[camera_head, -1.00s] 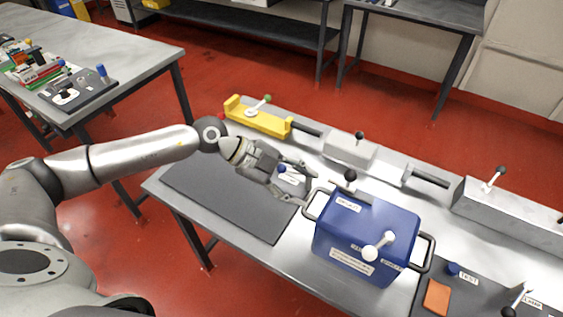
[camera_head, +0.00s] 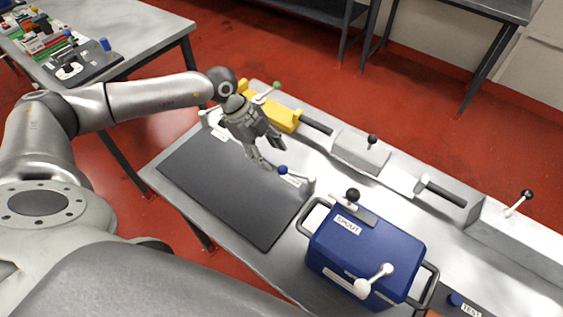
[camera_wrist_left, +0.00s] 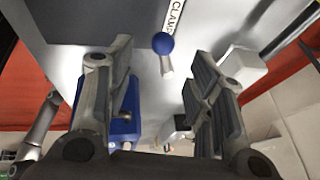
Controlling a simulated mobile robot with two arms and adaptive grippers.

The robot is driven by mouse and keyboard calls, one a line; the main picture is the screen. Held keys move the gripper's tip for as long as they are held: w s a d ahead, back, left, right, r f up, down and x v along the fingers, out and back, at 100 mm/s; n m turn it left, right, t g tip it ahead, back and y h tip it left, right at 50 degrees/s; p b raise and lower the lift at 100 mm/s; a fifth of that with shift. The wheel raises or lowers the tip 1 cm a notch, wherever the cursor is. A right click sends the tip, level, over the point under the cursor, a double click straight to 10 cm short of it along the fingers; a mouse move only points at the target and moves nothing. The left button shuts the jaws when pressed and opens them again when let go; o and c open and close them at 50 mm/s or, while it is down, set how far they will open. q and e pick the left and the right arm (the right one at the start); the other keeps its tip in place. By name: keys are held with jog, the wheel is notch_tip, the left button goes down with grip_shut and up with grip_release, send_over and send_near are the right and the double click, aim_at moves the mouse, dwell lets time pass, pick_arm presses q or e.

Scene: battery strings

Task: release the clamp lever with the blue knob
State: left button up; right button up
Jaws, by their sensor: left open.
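The blue knob (camera_head: 283,169) tops a short pale clamp lever at the dark mat's right end, beside the blue box. My left gripper (camera_head: 269,154) is open and empty, tilted downward just up and left of the knob. In the wrist view its fingers (camera_wrist_left: 162,62) stand on either side of the lever's line, with no clear contact. The lever's base is partly hidden in the head view. My right gripper is not in view.
The blue box (camera_head: 375,245) with handles and a white lever stands close to the right. A yellow fixture (camera_head: 281,117) and grey fixtures (camera_head: 361,153) with dark-knobbed levers line the back edge. The dark mat (camera_head: 230,190) is bare.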

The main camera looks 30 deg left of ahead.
aim_at(281, 167)
pick_arm(q)
jog(key=p+x, duration=0.1)
jog(key=x, duration=0.4)
jog(key=shift+w+d, duration=0.1)
jog(key=shift+w, duration=0.1)
jog(key=shift+x, duration=1.15)
jog(key=shift+f, duration=0.1)
jog(key=c, duration=0.9)
grip_shut()
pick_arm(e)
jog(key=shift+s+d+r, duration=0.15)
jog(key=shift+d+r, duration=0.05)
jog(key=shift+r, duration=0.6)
